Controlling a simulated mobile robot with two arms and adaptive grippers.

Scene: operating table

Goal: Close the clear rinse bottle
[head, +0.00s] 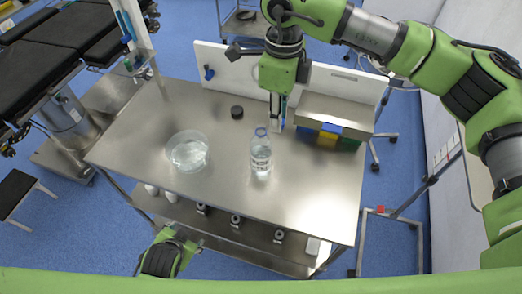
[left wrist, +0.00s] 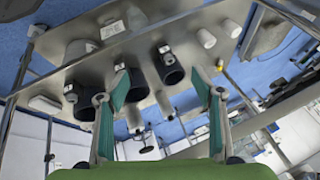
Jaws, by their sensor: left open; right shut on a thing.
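The clear rinse bottle (head: 261,158) stands upright on the steel table in the head view, with a blue ring at its neck. No cap shows clearly on it. A dark round cap-like piece (head: 237,112) lies on the table behind it to the left. My right gripper (head: 276,124) points down just behind and right of the bottle's top. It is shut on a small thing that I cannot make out. My left gripper (left wrist: 160,90) is open and empty in the left wrist view. In the head view it is low, in front of the table's near edge.
A clear bowl (head: 188,155) stands left of the bottle. A steel box (head: 335,112) with blue, yellow and green bins is at the back right. Several dark cylinders (left wrist: 168,68) stand on the lower shelf. The table's front right is clear.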

